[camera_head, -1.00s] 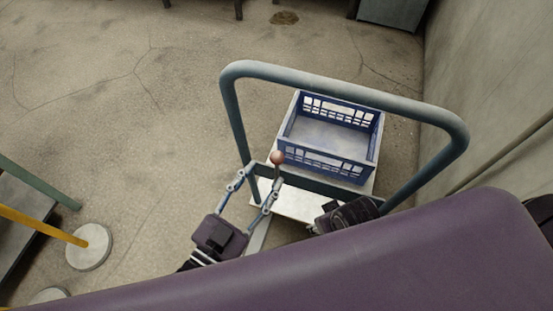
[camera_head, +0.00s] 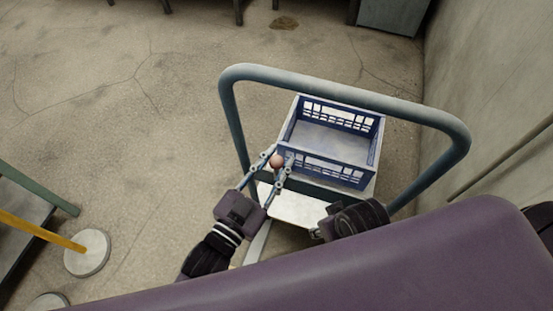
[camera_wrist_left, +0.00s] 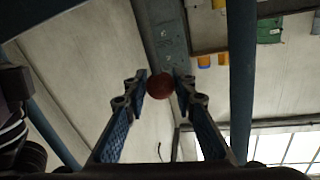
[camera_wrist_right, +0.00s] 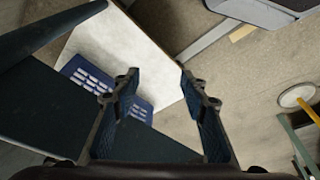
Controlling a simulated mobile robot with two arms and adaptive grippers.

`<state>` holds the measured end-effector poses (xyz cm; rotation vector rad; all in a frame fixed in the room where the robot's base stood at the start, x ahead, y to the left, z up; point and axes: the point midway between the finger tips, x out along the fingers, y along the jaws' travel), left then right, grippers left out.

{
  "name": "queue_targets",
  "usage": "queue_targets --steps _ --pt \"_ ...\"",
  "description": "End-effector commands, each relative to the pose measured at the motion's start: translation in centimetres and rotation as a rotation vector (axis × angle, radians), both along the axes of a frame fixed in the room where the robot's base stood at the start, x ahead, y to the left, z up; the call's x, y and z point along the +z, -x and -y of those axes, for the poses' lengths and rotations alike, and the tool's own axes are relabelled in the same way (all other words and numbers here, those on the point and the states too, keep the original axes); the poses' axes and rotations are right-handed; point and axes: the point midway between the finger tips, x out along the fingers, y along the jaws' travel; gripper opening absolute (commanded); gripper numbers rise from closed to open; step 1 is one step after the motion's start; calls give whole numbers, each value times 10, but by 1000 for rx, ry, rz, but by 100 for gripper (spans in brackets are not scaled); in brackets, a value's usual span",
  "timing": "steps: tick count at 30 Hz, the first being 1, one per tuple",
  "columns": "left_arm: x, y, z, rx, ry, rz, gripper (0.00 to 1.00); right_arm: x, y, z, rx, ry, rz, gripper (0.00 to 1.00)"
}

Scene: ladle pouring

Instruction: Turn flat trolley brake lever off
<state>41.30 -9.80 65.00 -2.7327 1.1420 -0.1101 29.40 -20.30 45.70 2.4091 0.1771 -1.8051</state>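The flat trolley's brake lever ends in a reddish-brown ball knob (camera_head: 277,160), beside the trolley's near end. My left gripper (camera_head: 276,161) has its fingers on both sides of the knob and appears closed on it. In the left wrist view the knob (camera_wrist_left: 160,87) fills the gap between the fingertips. The lever's lower part is mostly hidden by the gripper. The trolley's blue-grey push handle (camera_head: 345,88) arches over the deck (camera_head: 300,207). My right gripper (camera_wrist_right: 157,85) is open and empty above the near edge of the trolley in its wrist view.
A blue crate (camera_head: 330,165) stands on the trolley deck. A wall (camera_head: 492,70) runs close along the right. A yellow post with a round white base (camera_head: 88,252) lies to the left. Open concrete floor (camera_head: 120,110) spreads left of and beyond the trolley.

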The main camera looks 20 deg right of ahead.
Motion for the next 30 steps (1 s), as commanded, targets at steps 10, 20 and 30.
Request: queue_targets --steps 10,20,30 --pt "0 0 0 0 0 0 0 0 0 0 0 0 1 40" --pt "0 2 2 0 -18 10 0 -7 -2 -1 2 -1 0 40" --pt "1 13 19 1 -119 78 0 -68 1 -2 8 2 -39 40"
